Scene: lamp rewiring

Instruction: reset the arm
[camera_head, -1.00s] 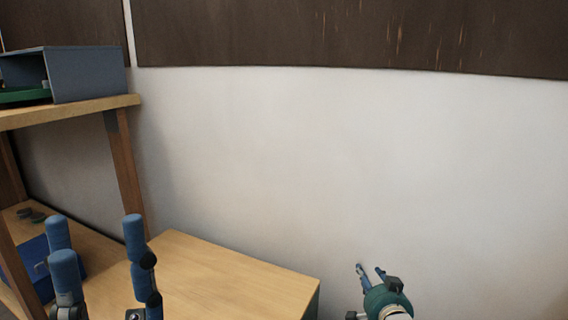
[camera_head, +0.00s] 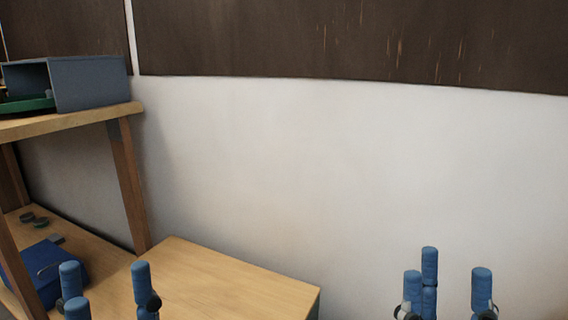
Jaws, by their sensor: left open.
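My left gripper (camera_head: 106,277) shows at the bottom left, its blue padded fingers upright and spread apart, with nothing between them. It is in front of the wooden table (camera_head: 215,277) and to the right of a blue box in the picture. My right gripper (camera_head: 452,275) shows at the bottom right, its blue fingers also upright and apart, with nothing visible between them, against the white wall. The lower parts of both grippers and both arms are cut off by the bottom edge.
A wooden shelf (camera_head: 75,119) at the left holds a grey open box (camera_head: 92,84) with a green item at its mouth. Below it are a blue box (camera_head: 45,270) and small dark discs (camera_head: 34,219). The white wall (camera_head: 330,170) is behind. The visible tabletop is bare.

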